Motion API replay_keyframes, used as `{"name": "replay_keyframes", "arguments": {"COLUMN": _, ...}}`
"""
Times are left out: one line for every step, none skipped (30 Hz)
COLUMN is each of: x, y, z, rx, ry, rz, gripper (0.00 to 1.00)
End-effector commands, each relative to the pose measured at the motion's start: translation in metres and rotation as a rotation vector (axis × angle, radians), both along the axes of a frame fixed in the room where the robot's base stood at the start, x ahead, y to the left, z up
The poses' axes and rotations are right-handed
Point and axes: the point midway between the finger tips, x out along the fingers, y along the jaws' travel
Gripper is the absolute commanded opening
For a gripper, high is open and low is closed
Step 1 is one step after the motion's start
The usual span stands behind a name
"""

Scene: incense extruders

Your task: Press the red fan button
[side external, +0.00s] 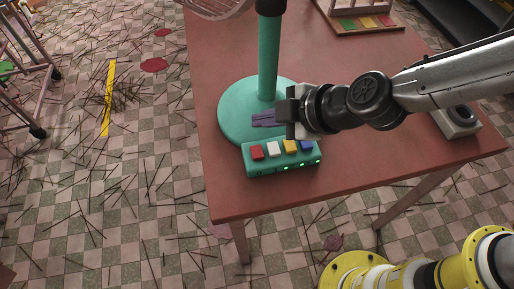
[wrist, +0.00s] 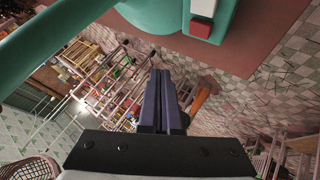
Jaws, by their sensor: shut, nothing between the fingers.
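The red button (side external: 257,152) is at the left end of a row on a teal button box (side external: 262,170) near the table's front edge. It also shows at the top of the wrist view (wrist: 200,28), beside a white button (wrist: 204,7). My gripper (side external: 255,119) is shut and empty, its purple fingers (wrist: 160,73) together. In the side view the fingers point left over the round teal base, behind the button row. They appear apart from the red button; their exact height above it is hard to tell.
The teal stand (side external: 268,60) of the fan rises just behind the box. White, yellow (side external: 291,146) and blue (side external: 306,145) buttons sit right of the red one. A grey device (side external: 458,121) is at the table's right. The table's left edge is close.

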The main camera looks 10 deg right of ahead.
Motion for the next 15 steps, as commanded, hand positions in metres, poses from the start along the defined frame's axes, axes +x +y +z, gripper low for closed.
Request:
{"name": "replay_keyframes", "arguments": {"x": 0.0, "y": 0.0, "z": -0.003, "rx": -0.001, "ry": 0.0, "rz": 0.001, "gripper": 0.0}}
{"name": "replay_keyframes", "arguments": {"x": -0.001, "y": 0.0, "z": -0.004, "rx": -0.002, "ry": 0.001, "rz": 0.001, "gripper": 0.0}}
{"name": "replay_keyframes", "arguments": {"x": -0.001, "y": 0.0, "z": -0.006, "rx": 0.0, "ry": 0.001, "rz": 0.003, "gripper": 0.0}}
{"name": "replay_keyframes", "arguments": {"x": -0.001, "y": 0.0, "z": -0.008, "rx": 0.0, "ry": 0.001, "rz": 0.002, "gripper": 0.0}}
{"name": "replay_keyframes", "arguments": {"x": 0.0, "y": 0.0, "z": -0.009, "rx": 0.0, "ry": 0.001, "rz": 0.002, "gripper": 0.0}}
{"name": "replay_keyframes", "arguments": {"x": 0.0, "y": 0.0, "z": -0.012, "rx": -0.001, "ry": 0.001, "rz": 0.002, "gripper": 0.0}}
{"name": "replay_keyframes", "arguments": {"x": 0.0, "y": 0.0, "z": -0.014, "rx": -0.001, "ry": 0.001, "rz": 0.002, "gripper": 0.0}}
{"name": "replay_keyframes", "arguments": {"x": 0.0, "y": 0.0, "z": -0.016, "rx": -0.001, "ry": 0.001, "rz": 0.002, "gripper": 0.0}}
{"name": "replay_keyframes", "arguments": {"x": 0.0, "y": 0.0, "z": -0.018, "rx": -0.001, "ry": 0.001, "rz": 0.002, "gripper": 0.0}}
{"name": "replay_keyframes", "arguments": {"x": 0.0, "y": 0.0, "z": -0.02, "rx": -0.001, "ry": 0.001, "rz": 0.002, "gripper": 0.0}}
{"name": "replay_keyframes", "arguments": {"x": -0.001, "y": 0.0, "z": -0.022, "rx": -0.001, "ry": 0.001, "rz": 0.002, "gripper": 0.0}}
{"name": "replay_keyframes", "arguments": {"x": -0.001, "y": 0.0, "z": -0.025, "rx": 0.001, "ry": 0.0, "rz": 0.002, "gripper": 0.0}}
{"name": "replay_keyframes", "arguments": {"x": -0.001, "y": 0.0, "z": -0.028, "rx": 0.0, "ry": 0.001, "rz": 0.002, "gripper": 0.0}}
{"name": "replay_keyframes", "arguments": {"x": 0.0, "y": 0.0, "z": -0.03, "rx": -0.001, "ry": 0.001, "rz": 0.002, "gripper": 0.0}}
{"name": "replay_keyframes", "arguments": {"x": 0.0, "y": 0.0, "z": -0.033, "rx": 0.0, "ry": 0.0, "rz": 0.002, "gripper": 0.0}}
